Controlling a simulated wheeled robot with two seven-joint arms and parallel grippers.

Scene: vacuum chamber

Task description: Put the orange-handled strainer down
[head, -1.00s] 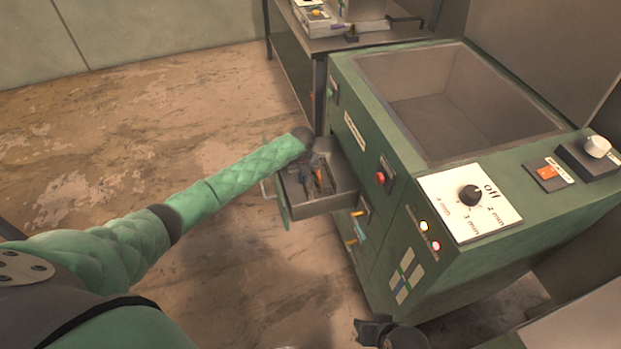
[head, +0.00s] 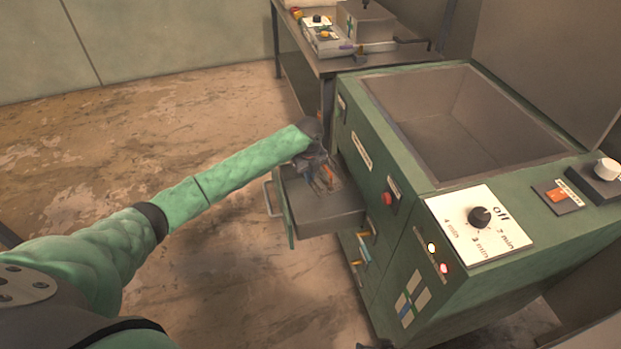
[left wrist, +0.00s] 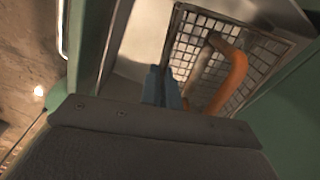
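The strainer is a rectangular wire-mesh piece with a looped orange handle (left wrist: 236,72); its mesh (left wrist: 205,42) shows in the left wrist view. It is in or just above the open grey drawer (head: 325,217) on the green machine's left side. Orange also shows in the drawer in the head view, below my left gripper (head: 321,158). In the left wrist view, blue finger-like parts (left wrist: 166,88) stand left of the handle. The gripper body hides the handle's lower end, so I cannot tell whether the fingers hold it. Only a dark sliver, possibly my right gripper (head: 376,345), shows at the bottom edge.
The green machine (head: 385,262) has an open, empty-looking tank (head: 440,135), a dial (head: 480,217) and a red button (head: 387,198). A dark bench (head: 350,66) with equipment stands behind it. The floor left of the drawer is clear.

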